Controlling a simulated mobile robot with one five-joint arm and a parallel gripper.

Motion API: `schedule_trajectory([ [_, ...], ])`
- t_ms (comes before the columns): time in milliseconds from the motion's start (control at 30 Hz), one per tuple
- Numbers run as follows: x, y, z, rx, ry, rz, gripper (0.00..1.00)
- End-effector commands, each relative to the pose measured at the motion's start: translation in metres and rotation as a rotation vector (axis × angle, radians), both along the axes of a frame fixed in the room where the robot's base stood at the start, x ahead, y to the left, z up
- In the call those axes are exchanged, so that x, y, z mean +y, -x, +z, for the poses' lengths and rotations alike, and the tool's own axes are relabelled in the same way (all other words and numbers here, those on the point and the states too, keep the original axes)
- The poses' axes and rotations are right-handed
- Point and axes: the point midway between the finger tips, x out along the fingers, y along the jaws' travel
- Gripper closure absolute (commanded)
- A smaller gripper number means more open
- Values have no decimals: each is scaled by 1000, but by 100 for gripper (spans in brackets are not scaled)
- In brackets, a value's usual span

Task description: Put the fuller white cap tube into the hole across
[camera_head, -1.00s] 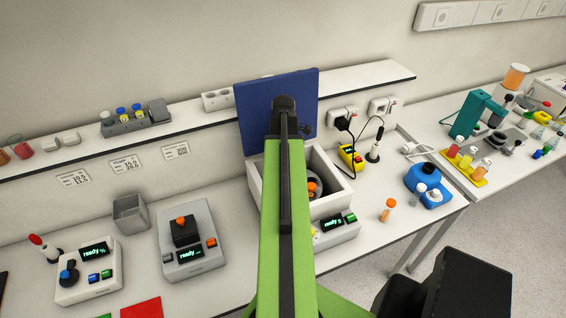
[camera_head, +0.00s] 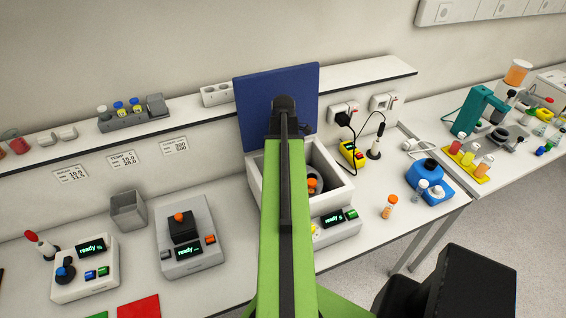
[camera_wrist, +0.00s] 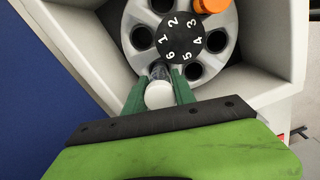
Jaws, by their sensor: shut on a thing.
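My gripper (camera_wrist: 159,92) is shut on a white cap tube (camera_wrist: 159,97) in the wrist view. The tube's body points at the rotor hole beside number 6; I cannot tell how far it is in. The grey rotor (camera_wrist: 226,62) has several holes around a black numbered hub (camera_wrist: 180,37). An orange cap tube (camera_wrist: 211,5) sits in the hole by number 3, across from number 6. In the head view, the orange cap (camera_head: 313,186) shows inside the white centrifuge (camera_head: 335,197). My arm hides my gripper and the held tube there.
The centrifuge's blue lid (camera_head: 280,100) stands open behind it. Two instruments (camera_head: 190,240) (camera_head: 84,268) stand to the left.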

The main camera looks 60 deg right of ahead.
Motion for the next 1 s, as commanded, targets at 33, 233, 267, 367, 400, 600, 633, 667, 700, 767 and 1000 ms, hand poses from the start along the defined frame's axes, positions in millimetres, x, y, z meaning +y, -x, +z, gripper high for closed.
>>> schedule_trajectory([
  [33,0,0,-2,0,0,0,100],
  [233,0,0,-7,0,0,0,100],
  [267,0,0,-7,0,0,0,100],
  [367,0,0,-10,0,0,0,100],
  [400,0,0,-10,0,0,0,100],
  [600,0,0,-15,0,0,0,100],
  [633,0,0,-15,0,0,0,100],
  [667,0,0,-16,0,0,0,100],
  [700,0,0,-16,0,0,0,100],
  [767,0,0,-15,0,0,0,100],
  [1000,0,0,-15,0,0,0,100],
])
